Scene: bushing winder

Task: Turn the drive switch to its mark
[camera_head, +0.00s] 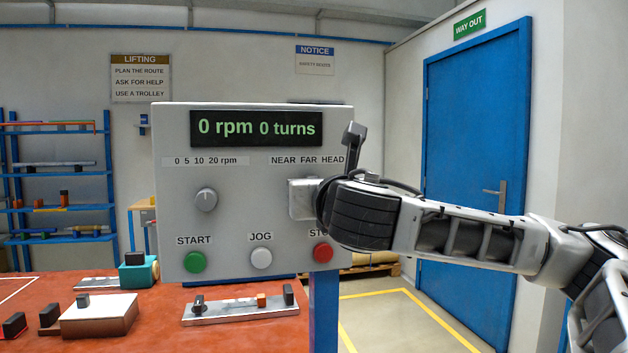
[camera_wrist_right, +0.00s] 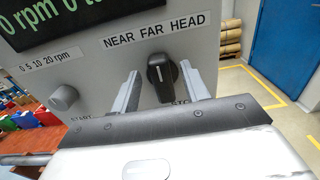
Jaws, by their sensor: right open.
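The drive switch (camera_wrist_right: 160,84), a black knob with a small pale line on it, stands below the NEAR FAR HEAD label (camera_wrist_right: 156,30) in the right wrist view. It looks close to upright, its top below the middle of the label. My right gripper (camera_wrist_right: 159,74) is open, with one finger on each side of the knob; I cannot tell whether either finger touches it. In the head view my right gripper (camera_head: 303,198) is in front of the panel (camera_head: 258,215) and hides the switch. My left gripper is not in view.
The display (camera_head: 256,128) reads 0 rpm 0 turns. A grey speed knob (camera_head: 206,200) is left of my gripper. Below are green START (camera_head: 195,262), white JOG (camera_head: 261,258) and red STOP (camera_head: 323,252) buttons, STOP close under my wrist. A red bench (camera_head: 150,335) stands below.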

